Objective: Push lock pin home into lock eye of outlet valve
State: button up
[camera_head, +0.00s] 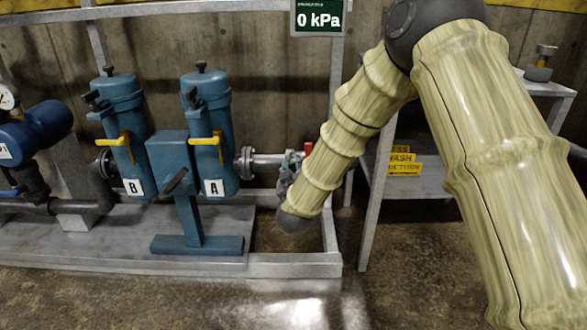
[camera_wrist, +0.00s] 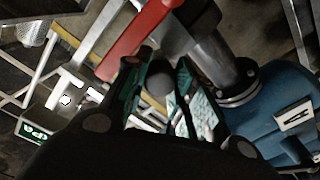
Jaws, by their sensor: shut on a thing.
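The outlet valve is on the grey pipe right of filter A; its red handle (camera_head: 308,148) shows in the head view beside my forearm. In the wrist view the red handle (camera_wrist: 137,38) crosses the top, next to the grey valve body (camera_wrist: 178,38). My gripper (camera_wrist: 160,90) is close in front of the valve, its green-padded fingers shut on the lock pin, whose rounded grey head (camera_wrist: 159,79) shows between them. In the head view my gripper is mostly hidden behind my arm. The lock eye and the pin's tip cannot be made out.
Blue filter A (camera_head: 208,140) and filter B (camera_head: 120,140) stand left of the valve, with yellow handles. A metal frame post and a pressure display (camera_head: 319,18) reading 0 kPa are close by. A grey shelf table (camera_head: 430,185) stands on the right.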

jog(key=shift+w, duration=0.15)
jog(key=o, duration=1.1)
jog(key=shift+c, duration=0.5)
jog(key=s+p, duration=0.2)
jog(key=s, duration=0.5)
